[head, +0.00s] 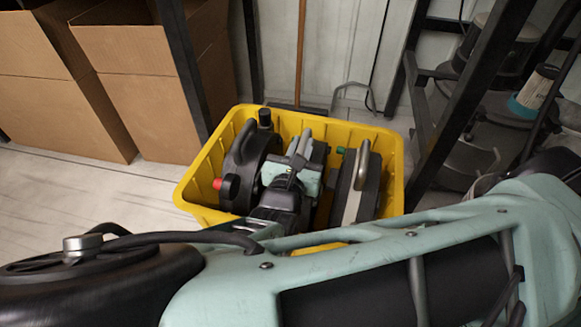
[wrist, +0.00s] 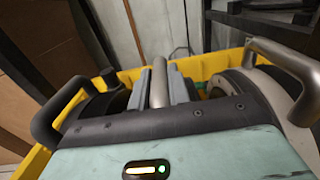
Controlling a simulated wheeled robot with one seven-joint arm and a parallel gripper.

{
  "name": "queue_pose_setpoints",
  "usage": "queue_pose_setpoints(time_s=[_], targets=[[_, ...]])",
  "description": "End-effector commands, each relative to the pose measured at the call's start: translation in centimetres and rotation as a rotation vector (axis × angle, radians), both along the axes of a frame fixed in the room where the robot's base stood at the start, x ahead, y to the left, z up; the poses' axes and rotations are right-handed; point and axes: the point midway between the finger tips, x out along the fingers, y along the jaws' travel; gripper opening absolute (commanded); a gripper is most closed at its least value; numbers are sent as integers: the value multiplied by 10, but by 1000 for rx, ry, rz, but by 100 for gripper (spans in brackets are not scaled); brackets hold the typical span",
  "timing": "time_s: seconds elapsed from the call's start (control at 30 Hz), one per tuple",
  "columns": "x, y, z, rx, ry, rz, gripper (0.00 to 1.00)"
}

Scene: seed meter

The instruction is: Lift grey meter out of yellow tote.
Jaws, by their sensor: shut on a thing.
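The yellow tote (head: 391,175) stands on the floor in the head view, and its rim shows in the wrist view (wrist: 202,67). The grey meter (head: 320,153) is in the middle of the tote, between two other meters. My gripper (head: 299,160) reaches down into the tote from above. In the wrist view my gripper (wrist: 158,90) has a finger on each side of the meter's upright grey handle (wrist: 159,78) and is shut on it. The meter's lower body is hidden behind my gripper and wrist, so I cannot tell whether it touches the tote floor.
A black meter (head: 240,165) with a red knob stands close on the left. Cardboard boxes (head: 150,90) stand behind left. Dark rack posts (head: 465,90) rise behind the tote.

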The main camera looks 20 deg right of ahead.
Motion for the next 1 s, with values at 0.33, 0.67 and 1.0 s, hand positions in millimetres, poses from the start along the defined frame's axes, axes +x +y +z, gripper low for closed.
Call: queue_pose_setpoints(time_s=[0.33, 0.67, 1.0], targets=[[-1, 0, -1, -1, 2, 0, 0], [0, -1, 3, -6, -8, -2, 0], [0, -1, 28, -4, -9, -3, 0]])
